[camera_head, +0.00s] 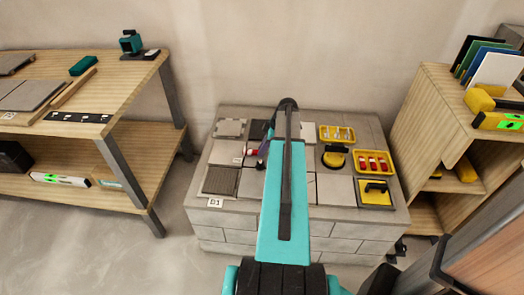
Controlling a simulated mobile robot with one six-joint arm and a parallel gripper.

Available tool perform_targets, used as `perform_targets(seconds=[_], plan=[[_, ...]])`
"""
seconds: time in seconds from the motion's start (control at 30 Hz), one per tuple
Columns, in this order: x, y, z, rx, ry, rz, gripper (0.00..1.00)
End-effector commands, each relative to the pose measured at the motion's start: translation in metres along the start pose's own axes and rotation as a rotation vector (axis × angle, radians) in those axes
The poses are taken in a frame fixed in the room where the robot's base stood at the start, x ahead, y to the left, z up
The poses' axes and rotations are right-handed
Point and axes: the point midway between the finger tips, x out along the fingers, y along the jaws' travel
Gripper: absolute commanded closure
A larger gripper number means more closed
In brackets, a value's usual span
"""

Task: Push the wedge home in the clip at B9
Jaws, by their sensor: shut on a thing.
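My arm reaches over the tiled block (225,232) and hides much of its middle. My gripper (262,158) is just left of the arm, low over the tiles, mostly hidden and small in view. A small red wedge (250,152) shows at its left side, and the gripper appears shut on it. I cannot make out the clip at B9 or whether the wedge touches it. A label reading D1 (215,202) is at the block's front left. A dark ribbed tile (221,181) lies behind the label.
On the block's right are a yellow tray of red wedges (373,162), a yellow tray of pale clips (337,134), a yellow round tool (334,157) and a yellow tray with a black handle (376,190). A wooden bench (130,75) stands left, and a wooden shelf (425,110) right.

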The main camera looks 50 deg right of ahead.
Motion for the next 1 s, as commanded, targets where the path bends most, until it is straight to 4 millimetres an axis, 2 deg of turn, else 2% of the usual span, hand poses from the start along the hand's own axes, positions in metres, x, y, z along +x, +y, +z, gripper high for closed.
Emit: perform_targets(seconds=[1.0], plan=[[0.0038, 0.0, -0.0091, -0.001, 0.0, 0.0, 1.0]])
